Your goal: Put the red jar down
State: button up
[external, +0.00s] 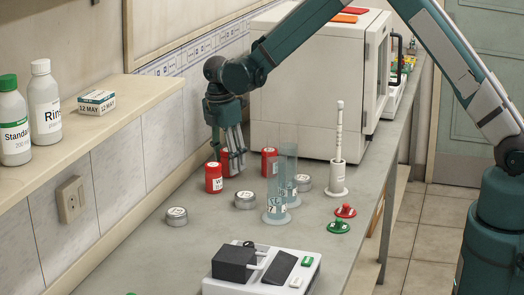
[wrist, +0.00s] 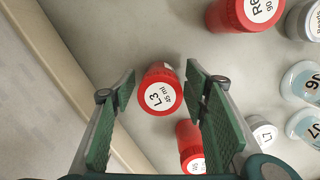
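A red jar (wrist: 160,90) with a white lid label reading "L3 45 ml" stands between my fingers in the wrist view. My gripper (wrist: 160,88) is open around it, with a narrow gap on each side. In the external view my gripper (external: 235,168) points down at the bench, and its fingers partly hide this red jar (external: 224,157). A second red jar (external: 213,178) stands nearer the camera; in the wrist view this second jar (wrist: 190,146) is partly behind the right finger. A third, larger-looking red jar (external: 269,162) stands farther right.
Grey tins (external: 245,200) and clear blue cylinders (external: 276,200) stand close by on the bench (external: 185,255). A white instrument (external: 262,272) is at the front, a white cabinet (external: 305,85) behind. The wall and a shelf (external: 120,110) bound the left side.

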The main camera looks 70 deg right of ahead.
jog(key=shift+r, duration=0.15)
jog(key=r, duration=0.8)
jog(key=a+r, duration=0.1)
jog(key=r, duration=0.3)
jog(key=shift+w+a, duration=0.1)
jog(key=shift+w, duration=0.25)
dwell(0.5)
